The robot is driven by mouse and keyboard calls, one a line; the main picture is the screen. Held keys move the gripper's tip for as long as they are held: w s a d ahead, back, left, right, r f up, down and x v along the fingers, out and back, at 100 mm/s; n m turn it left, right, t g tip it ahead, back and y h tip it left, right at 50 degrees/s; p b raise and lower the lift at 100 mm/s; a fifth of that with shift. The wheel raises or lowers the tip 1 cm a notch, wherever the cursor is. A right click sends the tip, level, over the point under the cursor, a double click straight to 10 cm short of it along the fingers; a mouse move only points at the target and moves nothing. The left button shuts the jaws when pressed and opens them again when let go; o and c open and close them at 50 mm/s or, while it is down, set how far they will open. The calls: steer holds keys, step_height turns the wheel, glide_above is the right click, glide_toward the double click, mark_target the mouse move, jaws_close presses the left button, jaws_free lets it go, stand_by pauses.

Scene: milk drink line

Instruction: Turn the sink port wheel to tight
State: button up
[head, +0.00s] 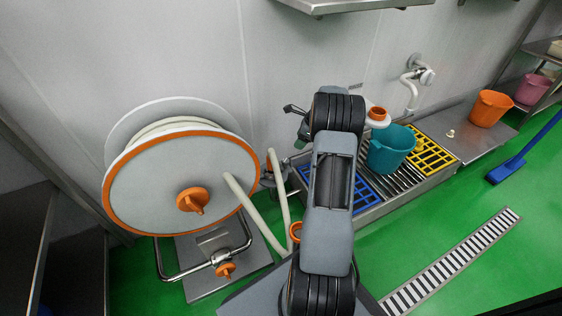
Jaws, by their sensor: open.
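My arm rises through the middle of the head view and hides part of the sink. My gripper (296,113) shows only in part, as dark pieces at the left of the upper arm joint, near the wall above the sink; it is open, and no held thing shows. The low steel sink (395,201) stands along the wall behind my arm. I cannot pick out the sink port wheel for certain. A white fitting with an orange ring (377,113) shows just right of my upper arm joint, partly hidden. Whether my gripper touches anything is hidden.
A hose reel (150,190) with an orange hub stands at left; its base pipe has an orange knob (226,270). A teal bucket (391,150) stands on the sink grating. An orange bucket (491,108) sits on the counter at right. Green floor is open around the drain (455,262).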

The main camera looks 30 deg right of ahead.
mark_target(286, 160)
steer(key=b+x, duration=0.6)
steer(key=x, duration=0.7)
steer(key=shift+w+a+f, duration=0.1)
steer(key=shift+a+f, duration=0.1)
steer(key=shift+f, duration=0.15)
steer(key=c, duration=0.9)
steer(key=shift+a+r, duration=0.1)
